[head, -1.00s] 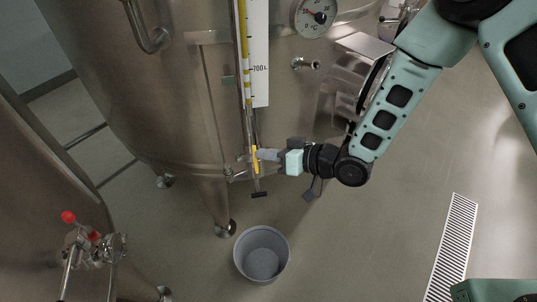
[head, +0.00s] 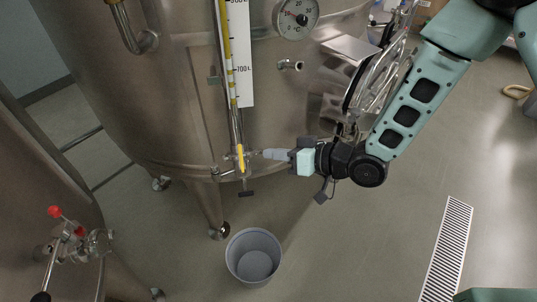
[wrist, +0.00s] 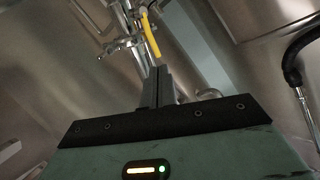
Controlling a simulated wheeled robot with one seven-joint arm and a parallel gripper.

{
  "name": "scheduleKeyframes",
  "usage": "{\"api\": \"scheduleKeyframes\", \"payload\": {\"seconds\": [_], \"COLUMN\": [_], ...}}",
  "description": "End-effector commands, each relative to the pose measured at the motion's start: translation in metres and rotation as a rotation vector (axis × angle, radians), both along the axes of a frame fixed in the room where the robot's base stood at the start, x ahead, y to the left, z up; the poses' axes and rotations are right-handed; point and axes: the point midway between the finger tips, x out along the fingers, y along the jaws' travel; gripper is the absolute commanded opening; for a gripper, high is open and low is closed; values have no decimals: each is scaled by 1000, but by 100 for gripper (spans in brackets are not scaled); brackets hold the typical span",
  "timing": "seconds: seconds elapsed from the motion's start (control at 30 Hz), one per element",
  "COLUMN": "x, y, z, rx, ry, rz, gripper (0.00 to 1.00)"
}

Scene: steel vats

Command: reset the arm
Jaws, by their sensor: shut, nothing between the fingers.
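My gripper (head: 268,154) points left in the head view, in front of the steel vat (head: 180,110). Its fingers are shut with nothing between them. The fingertips are just right of the yellow handle (head: 240,158) at the foot of the sight tube, with a small gap between them. In the wrist view the shut fingers (wrist: 158,75) point up toward the yellow handle (wrist: 150,36), which stands close beyond their tips.
A grey bucket (head: 254,256) stands on the floor below the handle. A valve with red knobs (head: 62,222) is at lower left by a second vat. A dial gauge (head: 297,16) and small spigot (head: 290,65) sit on the vat. Floor at right is clear around a drain grate (head: 446,250).

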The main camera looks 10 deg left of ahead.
Motion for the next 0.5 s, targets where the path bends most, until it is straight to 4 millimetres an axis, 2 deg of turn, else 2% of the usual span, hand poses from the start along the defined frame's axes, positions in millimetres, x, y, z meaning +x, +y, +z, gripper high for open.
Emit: {"api": "scheduleKeyframes", "payload": {"seconds": [0.3, 0.5], "x": [-14, -21], "y": [-45, -63], "z": [12, 19], "rx": [-2, 0], "ry": [-2, -1], "rz": [-3, -2], "gripper": [0, 0]}}
